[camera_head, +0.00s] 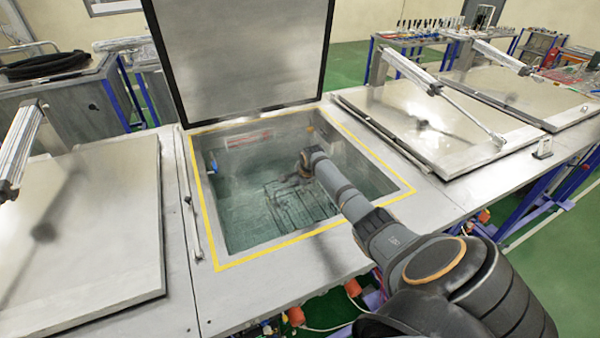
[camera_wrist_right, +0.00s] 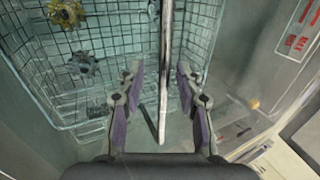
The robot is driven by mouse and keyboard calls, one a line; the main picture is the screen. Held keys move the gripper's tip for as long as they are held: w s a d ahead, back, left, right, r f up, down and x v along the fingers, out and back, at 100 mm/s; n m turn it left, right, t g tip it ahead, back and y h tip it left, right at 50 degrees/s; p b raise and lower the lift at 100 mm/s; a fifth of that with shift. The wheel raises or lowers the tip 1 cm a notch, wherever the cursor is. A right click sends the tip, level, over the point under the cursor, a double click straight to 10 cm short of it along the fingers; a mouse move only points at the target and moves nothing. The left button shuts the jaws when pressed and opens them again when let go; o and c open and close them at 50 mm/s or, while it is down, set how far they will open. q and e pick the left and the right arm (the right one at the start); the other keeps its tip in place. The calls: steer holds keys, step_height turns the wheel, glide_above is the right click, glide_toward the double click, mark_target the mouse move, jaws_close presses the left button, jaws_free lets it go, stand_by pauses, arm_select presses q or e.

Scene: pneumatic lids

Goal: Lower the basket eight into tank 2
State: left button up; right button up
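The open tank (camera_head: 204,205) with a yellow border stands in the middle of the head view, its grey lid (camera_head: 245,55) raised behind it. A wire-mesh basket (camera_head: 290,210) sits low inside the tank. In the right wrist view the basket (camera_wrist_right: 112,45) holds gear-like metal parts (camera_wrist_right: 84,64), and its upright bar-like handle (camera_wrist_right: 164,60) stands between my fingers. My right gripper (camera_wrist_right: 159,85) is open around the handle, with a gap on both sides. In the head view my right gripper (camera_head: 290,181) is down inside the tank, small and partly unclear. My left gripper is not in view.
Closed lids lie to the left (camera_head: 85,220) and right (camera_head: 440,125), each with a pneumatic cylinder (camera_head: 405,70) above it. The raised lid limits room behind the tank. The tank's wall (camera_wrist_right: 240,60) is close to the basket in the right wrist view.

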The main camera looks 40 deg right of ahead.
steer(key=shift+s+f, duration=0.1)
steer(key=w+r+p+v, duration=0.1)
steer(key=p+v, duration=0.4)
steer(key=v, duration=0.6)
steer(key=w+d+r+p+v, duration=0.1)
steer(key=w+p+v, duration=0.2)
steer(key=v, duration=0.9)
steer(key=p, duration=0.2)
steer(key=shift+w+d+p, duration=0.15)
steer(key=shift+w+p, duration=0.2)
steer(key=shift+w, duration=0.05)
